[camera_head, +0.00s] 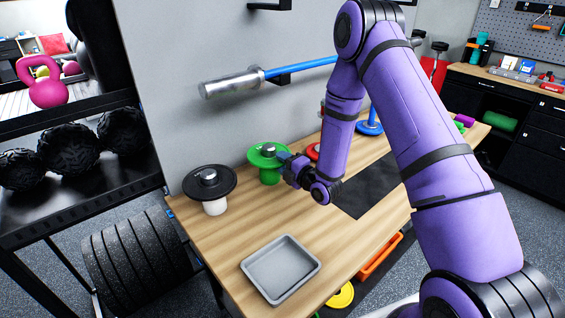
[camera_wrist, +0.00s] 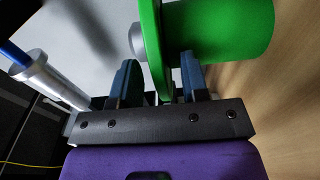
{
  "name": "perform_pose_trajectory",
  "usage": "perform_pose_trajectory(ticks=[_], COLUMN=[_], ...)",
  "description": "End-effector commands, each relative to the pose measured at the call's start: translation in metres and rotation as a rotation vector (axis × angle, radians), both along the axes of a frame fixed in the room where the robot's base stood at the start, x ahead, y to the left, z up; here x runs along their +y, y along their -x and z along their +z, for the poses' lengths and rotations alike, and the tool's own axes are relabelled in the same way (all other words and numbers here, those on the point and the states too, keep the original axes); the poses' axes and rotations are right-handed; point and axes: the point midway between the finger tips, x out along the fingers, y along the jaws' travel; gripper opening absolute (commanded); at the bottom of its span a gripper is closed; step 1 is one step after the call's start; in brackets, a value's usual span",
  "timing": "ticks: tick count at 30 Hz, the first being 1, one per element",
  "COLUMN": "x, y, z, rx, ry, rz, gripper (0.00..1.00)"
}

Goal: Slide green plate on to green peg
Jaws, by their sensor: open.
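The green plate (camera_head: 262,160) sits level around the silver-topped green peg, on top of the thick green base (camera_head: 270,177) at the wall side of the wooden table. In the wrist view the green plate (camera_wrist: 152,30) shows edge-on, with the green base (camera_wrist: 215,30) to its right and the silver peg tip (camera_wrist: 137,42) to its left. My gripper (camera_head: 283,158) is at the plate's right rim. In the wrist view my gripper (camera_wrist: 156,64) is open, with one finger on either side of the plate's edge. Whether a finger touches the plate is unclear.
A black plate (camera_head: 222,181) on a white base stands to the left. Red (camera_head: 313,151) and blue (camera_head: 369,127) plates stand behind my arm. A grey tray (camera_head: 281,269) lies at the front of the table. A barbell (camera_head: 235,82) is mounted on the wall above.

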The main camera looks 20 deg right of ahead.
Motion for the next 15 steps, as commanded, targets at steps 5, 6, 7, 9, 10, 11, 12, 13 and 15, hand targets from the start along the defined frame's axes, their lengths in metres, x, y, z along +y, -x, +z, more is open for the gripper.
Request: perform_pose_trajectory(ticks=[5,6,7,9,10,11,12,13,15], x=[-0.009,-0.012,-0.015,-0.021,-0.023,-0.026,-0.029,-0.031,-0.036], y=[0.017,0.023,0.029,0.041,0.046,0.051,0.058,0.063,0.073], z=[0.000,0.000,0.000,0.000,0.000,0.000,0.000,0.000,0.000], rx=[0.001,0.001,0.002,0.001,0.000,0.001,0.000,0.000,0.000], ry=[0.000,0.000,0.000,0.000,-0.001,0.000,0.000,0.001,-0.001], rz=[-0.001,-0.002,-0.002,-0.002,-0.002,-0.002,-0.002,-0.002,-0.001], gripper=[0.41,0.41,0.41,0.41,0.41,0.41,0.41,0.41,0.41])
